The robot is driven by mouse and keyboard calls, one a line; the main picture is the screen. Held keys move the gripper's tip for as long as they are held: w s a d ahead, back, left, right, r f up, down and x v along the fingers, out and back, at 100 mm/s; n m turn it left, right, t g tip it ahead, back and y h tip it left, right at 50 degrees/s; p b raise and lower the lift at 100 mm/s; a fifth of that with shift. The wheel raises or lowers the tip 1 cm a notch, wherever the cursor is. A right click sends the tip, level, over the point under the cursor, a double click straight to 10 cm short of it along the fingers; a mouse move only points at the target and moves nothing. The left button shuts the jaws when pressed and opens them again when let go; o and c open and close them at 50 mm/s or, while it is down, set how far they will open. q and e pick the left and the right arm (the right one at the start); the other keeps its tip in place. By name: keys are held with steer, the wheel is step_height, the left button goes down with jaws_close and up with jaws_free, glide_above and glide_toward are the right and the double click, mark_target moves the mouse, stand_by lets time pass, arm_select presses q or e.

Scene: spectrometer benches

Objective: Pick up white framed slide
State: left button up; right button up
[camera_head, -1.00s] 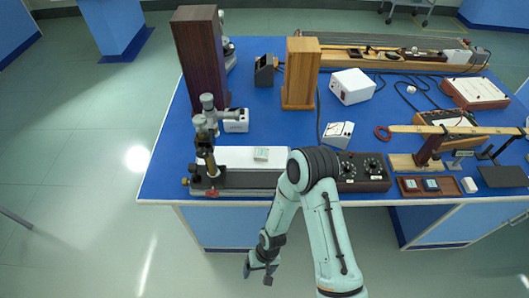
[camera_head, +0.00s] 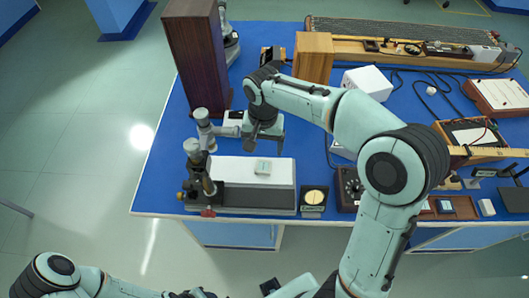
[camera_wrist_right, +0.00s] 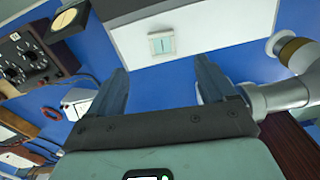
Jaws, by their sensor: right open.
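The white framed slide (camera_head: 262,167) is small and square with a pale teal centre. It lies flat on top of a long white block (camera_head: 225,170) on the bench instrument, and it also shows in the right wrist view (camera_wrist_right: 161,43). My right gripper (camera_head: 264,147) is open and empty, just behind the slide in the head view. In the wrist view its two fingers (camera_wrist_right: 160,78) are spread apart, with the slide beyond their tips, roughly centred between them.
A brass and grey microscope-like tube (camera_head: 196,165) stands left of the white block. A dial box (camera_head: 313,198) is at its right. A tall dark wooden box (camera_head: 198,55) stands behind. A tray (camera_head: 462,207) with other small slides lies at the right.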

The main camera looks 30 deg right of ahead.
glide_above(263, 166)
steer(key=s, duration=0.2)
steer(key=f, duration=0.7)
steer(key=shift+w+a+f+b, duration=0.15)
steer(key=shift+w+a+b, duration=0.1)
steer(key=shift+b, duration=0.15)
steer(key=f, duration=0.2)
steer(key=w+f, duration=0.1)
steer(key=f, duration=0.2)
steer(key=shift+w+d+f, duration=0.3)
steer(key=shift+d, duration=0.05)
steer(key=c, duration=1.1)
